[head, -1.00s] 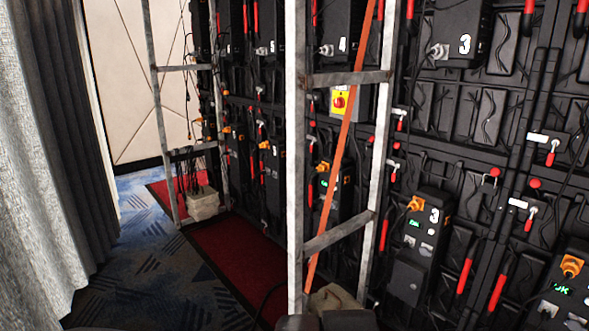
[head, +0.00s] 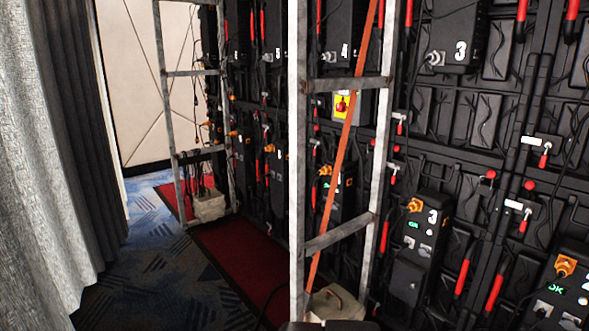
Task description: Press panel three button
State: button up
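A black box marked 3 (head: 416,250) is on the lower part of the wall, right of the near ladder. It has an orange plug at its top left, a small lit green display (head: 413,225) and small pale controls (head: 410,242) below that. Which control is the button is too small to tell. A second black box marked 3 (head: 458,35) is higher on the wall, with a grey plug on its left. My gripper is not recognisable in view. A dark shape at the bottom edge may be part of my body.
A metal ladder frame (head: 297,150) with an orange strap (head: 345,140) stands close, left of the lower box. A pale weight (head: 335,303) sits at its foot. A second ladder (head: 170,110) stands farther back. Grey curtains (head: 50,150) line the left; red-and-blue carpet (head: 150,250) lies between.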

grip_shut()
dwell(1.4)
